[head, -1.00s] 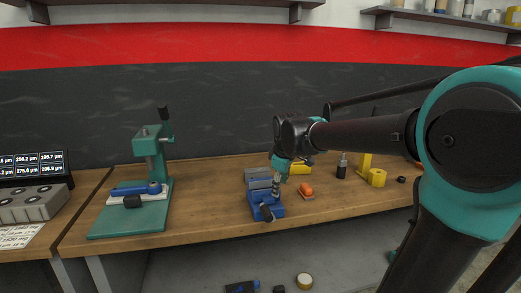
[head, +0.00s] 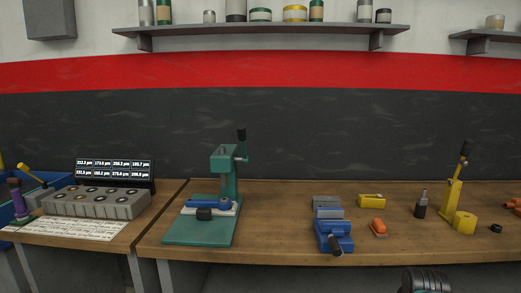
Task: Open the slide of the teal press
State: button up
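The teal press (head: 229,185) stands upright near the left end of the wooden bench, with a black-knobbed lever (head: 241,135) at its top. On its teal base (head: 190,234) lies a pale plate with a blue slide piece (head: 205,203) and a black knob (head: 204,214) at the front. The slide sits low, partly under the press head; I cannot tell exactly how far it is shifted.
A blue vise (head: 334,236) stands right of the press. Further right are an orange piece (head: 379,227), a yellow block (head: 371,200), a dark bottle (head: 421,207) and a yellow lever press (head: 454,200). A grey block with holes (head: 97,203) stands on the left table. The bench's front left is clear.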

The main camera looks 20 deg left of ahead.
aim_at(201, 213)
jog(key=u, duration=1.3)
